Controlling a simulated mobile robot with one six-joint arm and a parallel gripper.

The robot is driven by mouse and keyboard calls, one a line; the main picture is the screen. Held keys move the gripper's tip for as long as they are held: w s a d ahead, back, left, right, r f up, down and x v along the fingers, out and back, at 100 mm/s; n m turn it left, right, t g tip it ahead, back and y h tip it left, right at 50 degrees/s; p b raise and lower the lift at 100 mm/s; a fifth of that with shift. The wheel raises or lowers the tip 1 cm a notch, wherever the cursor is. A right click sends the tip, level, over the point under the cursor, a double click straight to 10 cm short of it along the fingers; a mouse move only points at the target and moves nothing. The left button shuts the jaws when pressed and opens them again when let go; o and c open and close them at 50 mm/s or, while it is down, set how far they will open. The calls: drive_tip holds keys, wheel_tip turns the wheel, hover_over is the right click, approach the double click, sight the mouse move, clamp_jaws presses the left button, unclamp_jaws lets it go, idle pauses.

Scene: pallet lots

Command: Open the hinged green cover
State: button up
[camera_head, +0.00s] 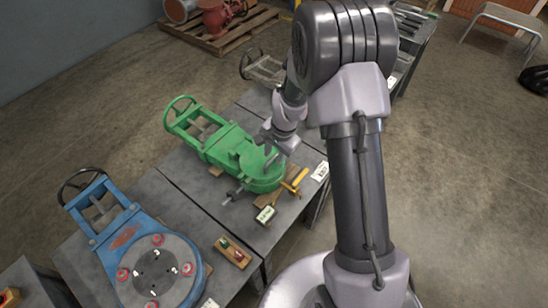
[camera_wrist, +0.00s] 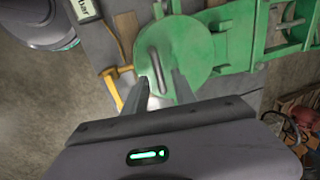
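The green valve body (camera_head: 215,145) lies on the grey table, with a handwheel at its far end. Its round green cover (camera_head: 262,172) is at the near end and looks closed and flat. In the wrist view the cover (camera_wrist: 200,62) has a grey bar handle (camera_wrist: 157,72) on its face. My gripper (camera_head: 270,154) is above the cover. In the wrist view my gripper (camera_wrist: 146,82) is open, its two fingers apart with the handle seen between them. I cannot tell whether the fingers touch anything. The hinge is not clear.
A yellow-handled tool (camera_head: 297,184) and a small gauge (camera_head: 265,214) lie beside the cover. A blue valve (camera_head: 125,245) stands on the table at left, near a wooden block (camera_head: 232,252) with small parts. A pallet (camera_head: 222,35) is on the floor behind. Floor at right is mostly clear.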

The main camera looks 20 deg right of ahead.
drive_tip(key=shift+f, duration=0.1)
clamp_jaws()
idle(1.4)
